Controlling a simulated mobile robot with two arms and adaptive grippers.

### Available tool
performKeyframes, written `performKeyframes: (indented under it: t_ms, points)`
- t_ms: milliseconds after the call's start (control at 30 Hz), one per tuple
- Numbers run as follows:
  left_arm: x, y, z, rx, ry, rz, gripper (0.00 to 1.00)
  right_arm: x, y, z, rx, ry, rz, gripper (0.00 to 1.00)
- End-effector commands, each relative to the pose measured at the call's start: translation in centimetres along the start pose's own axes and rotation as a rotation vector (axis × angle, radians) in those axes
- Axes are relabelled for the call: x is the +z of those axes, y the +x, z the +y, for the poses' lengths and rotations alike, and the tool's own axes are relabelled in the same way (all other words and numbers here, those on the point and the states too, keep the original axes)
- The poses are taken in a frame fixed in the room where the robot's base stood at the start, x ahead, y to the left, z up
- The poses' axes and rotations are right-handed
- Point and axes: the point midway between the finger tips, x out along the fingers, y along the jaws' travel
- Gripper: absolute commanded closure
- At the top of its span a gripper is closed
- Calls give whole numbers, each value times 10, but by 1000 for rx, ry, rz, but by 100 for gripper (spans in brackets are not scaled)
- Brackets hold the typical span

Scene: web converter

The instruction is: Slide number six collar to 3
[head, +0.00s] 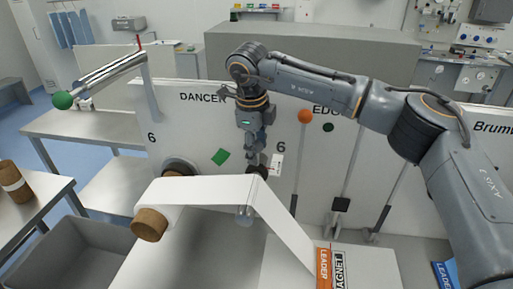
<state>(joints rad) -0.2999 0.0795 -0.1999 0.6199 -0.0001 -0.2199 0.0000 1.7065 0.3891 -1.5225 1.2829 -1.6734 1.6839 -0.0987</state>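My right gripper (256,160) reaches down from above in front of the white machine panel (205,125), left of the right-hand black "6" (281,147). Its fingertips are at a small dark round part (258,171), which may be the collar, but they partly cover it. I cannot tell whether the fingers touch it or are closed on it. A small white plate with dark marks (277,165) is just right of the fingers; its marks are too small to read. Another "6" (152,138) is on the panel at left. My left gripper is not in view.
A white web (210,190) runs from a brown-cored roll (149,224) over a roller and down to the right. An orange-knobbed rod (305,116) is right of the gripper. A grey bin (75,255) sits lower left.

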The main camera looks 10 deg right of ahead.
Motion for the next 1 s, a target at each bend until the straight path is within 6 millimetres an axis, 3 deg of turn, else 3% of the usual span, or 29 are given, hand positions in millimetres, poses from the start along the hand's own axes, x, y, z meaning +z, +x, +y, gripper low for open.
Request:
performKeyframes:
  t_ms: [367, 467, 800, 1000]
  points:
    - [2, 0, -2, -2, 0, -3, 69, 0, -4, 0, 1, 0, -1, 48]
    - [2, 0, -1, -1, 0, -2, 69, 0, -18, 0, -1, 0, -2, 48]
    - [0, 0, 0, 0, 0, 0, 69, 0, -88, 0, -2, 1, -3, 48]
    - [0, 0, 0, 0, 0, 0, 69, 0, -113, 0, 1, 1, 0, 48]
